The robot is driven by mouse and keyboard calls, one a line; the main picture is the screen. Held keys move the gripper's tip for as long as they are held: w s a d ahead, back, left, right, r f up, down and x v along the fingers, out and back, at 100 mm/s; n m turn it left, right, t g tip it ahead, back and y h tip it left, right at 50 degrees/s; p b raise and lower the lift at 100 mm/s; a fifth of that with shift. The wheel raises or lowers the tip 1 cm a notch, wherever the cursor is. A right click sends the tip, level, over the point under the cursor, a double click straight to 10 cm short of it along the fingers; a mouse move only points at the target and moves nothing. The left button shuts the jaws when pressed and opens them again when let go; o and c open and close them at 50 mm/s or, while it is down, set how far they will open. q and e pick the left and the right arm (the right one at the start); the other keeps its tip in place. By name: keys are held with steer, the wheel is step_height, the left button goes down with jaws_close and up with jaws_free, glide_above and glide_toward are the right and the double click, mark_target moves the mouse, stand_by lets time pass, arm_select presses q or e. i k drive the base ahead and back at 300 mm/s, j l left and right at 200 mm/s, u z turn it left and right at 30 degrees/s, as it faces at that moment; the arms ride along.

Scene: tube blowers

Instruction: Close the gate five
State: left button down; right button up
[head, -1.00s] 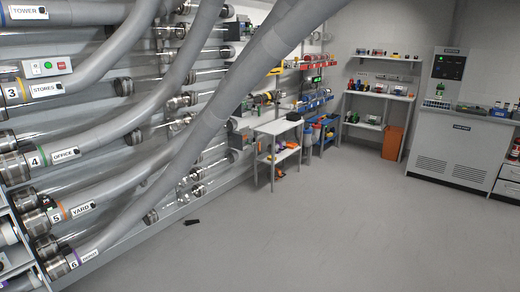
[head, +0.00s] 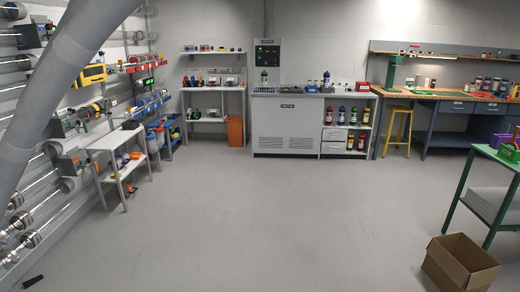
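Gate five is not in the present view. A large grey tube (head: 62,75) slants down across the left side. Several clear tubes with metal collars (head: 32,238) run along the left wall, and no number label shows on them. Neither of my grippers is in view.
A black object (head: 33,282) lies on the floor at lower left. A small white table (head: 112,142) stands by the left wall. An open cardboard box (head: 462,268) and a green-legged table (head: 488,200) are at right. A grey cabinet (head: 285,128) stands at the back. The middle floor is clear.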

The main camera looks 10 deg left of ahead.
mark_target(89, 167)
steer(key=i+j+z, duration=0.1)
steer(key=z, duration=0.3)
steer(key=j+z, duration=0.1)
steer(key=z, duration=0.25)
steer(key=i+j+z, duration=0.1)
steer(key=z, duration=0.3)
steer(key=j+z, duration=0.2)
steer(key=z, duration=0.2)
steer(key=j+z, duration=0.2)
steer(key=j, duration=0.55)
steer(key=j+z, duration=0.25)
steer(key=j, duration=0.55)
steer(key=k+j+z, duration=0.2)
steer(key=j, duration=0.55)
steer(key=i+j, duration=0.15)
steer(key=j, duration=0.45)
steer(key=i+j+z, duration=0.1)
steer(key=j, duration=0.55)
steer(key=i+j, duration=0.1)
steer(key=j, duration=0.5)
steer(key=i+j, duration=0.1)
steer(key=j, duration=0.55)
steer(key=j+u, duration=0.75)
steer(key=u, duration=0.15)
steer(key=j+u, duration=0.5)
steer(key=i+j+u, duration=0.15)
steer(key=u, duration=0.3)
